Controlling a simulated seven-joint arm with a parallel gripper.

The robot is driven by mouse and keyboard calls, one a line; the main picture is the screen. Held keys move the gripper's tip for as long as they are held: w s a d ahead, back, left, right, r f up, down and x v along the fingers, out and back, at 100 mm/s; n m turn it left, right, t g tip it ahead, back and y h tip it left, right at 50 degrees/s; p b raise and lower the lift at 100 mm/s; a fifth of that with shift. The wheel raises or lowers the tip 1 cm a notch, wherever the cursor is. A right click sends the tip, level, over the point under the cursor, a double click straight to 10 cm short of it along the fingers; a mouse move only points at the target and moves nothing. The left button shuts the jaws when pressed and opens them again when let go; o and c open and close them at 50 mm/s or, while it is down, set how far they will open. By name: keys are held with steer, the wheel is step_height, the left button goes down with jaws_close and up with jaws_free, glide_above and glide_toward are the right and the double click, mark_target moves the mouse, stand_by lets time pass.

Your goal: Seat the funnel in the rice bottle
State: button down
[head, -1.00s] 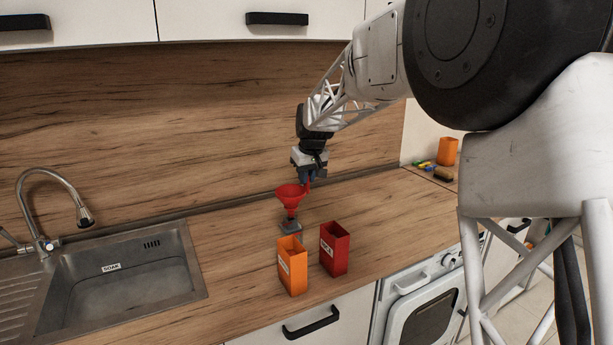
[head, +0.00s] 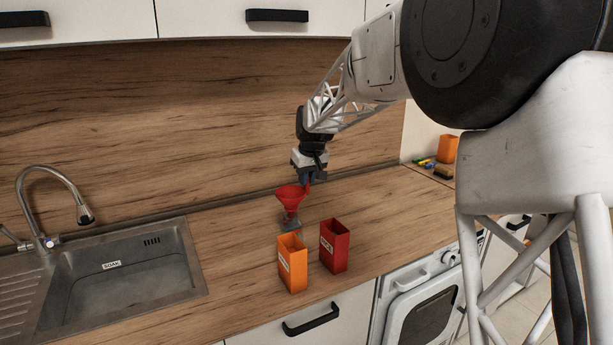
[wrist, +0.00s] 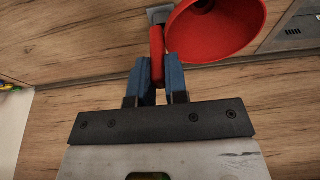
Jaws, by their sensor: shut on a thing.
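The red funnel (head: 291,197) is upright, with its wide mouth up, above the counter behind the two bottles. My gripper (head: 307,181) is shut on the funnel's red side tab, which shows between the blue fingers (wrist: 160,72) in the wrist view. The funnel's cone (wrist: 215,28) is right of the fingers there. A grey stand (head: 288,226) is under the spout; I cannot tell whether the spout sits in it or hangs above it. The red bottle (head: 334,247) has an open top and a label that seems to read RICE. The orange bottle (head: 292,264) stands left of it, its label unreadable.
The sink (head: 125,275) with its tap (head: 50,200) is at the left. An oven (head: 425,300) is below the counter at the right. An orange container (head: 447,148) and small colored items (head: 428,164) are at the far right. The counter (head: 385,205) right of the red bottle is clear.

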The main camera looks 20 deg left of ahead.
steer(key=shift+f, duration=0.1)
stand_by(0.3)
steer(key=c, duration=1.1)
jaws_free()
steer(key=shift+o, duration=0.2)
steer(key=v, duration=0.7)
steer(key=shift+r, duration=0.4)
steer(key=shift+s, duration=0.1)
steer(key=shift+d, duration=0.15)
